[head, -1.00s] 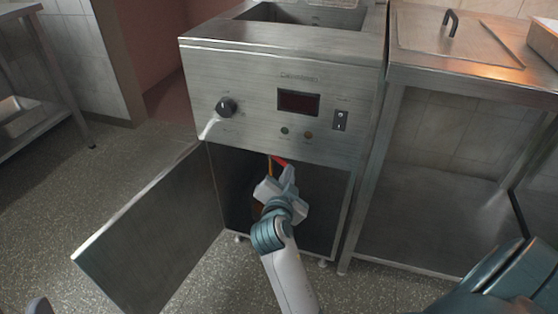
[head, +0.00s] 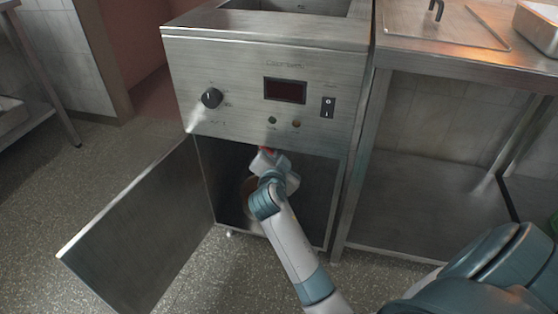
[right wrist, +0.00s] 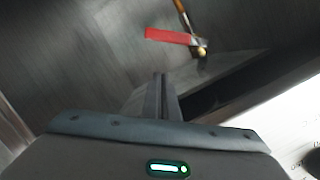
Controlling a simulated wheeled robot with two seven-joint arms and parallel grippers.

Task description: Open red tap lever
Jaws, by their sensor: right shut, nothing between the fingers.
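My right gripper (head: 266,157) reaches into the cabinet opening. In the right wrist view its fingers (right wrist: 159,80) are together and empty, below the lever in the picture, with a visible gap. My left gripper is out of view.
The cabinet door (head: 140,225) stands open to the left. The fryer's front panel (head: 235,85), with a black knob (head: 211,98), overhangs the opening. A brownish round thing (head: 249,192) is partly hidden behind my arm. A steel table (head: 440,65) stands right.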

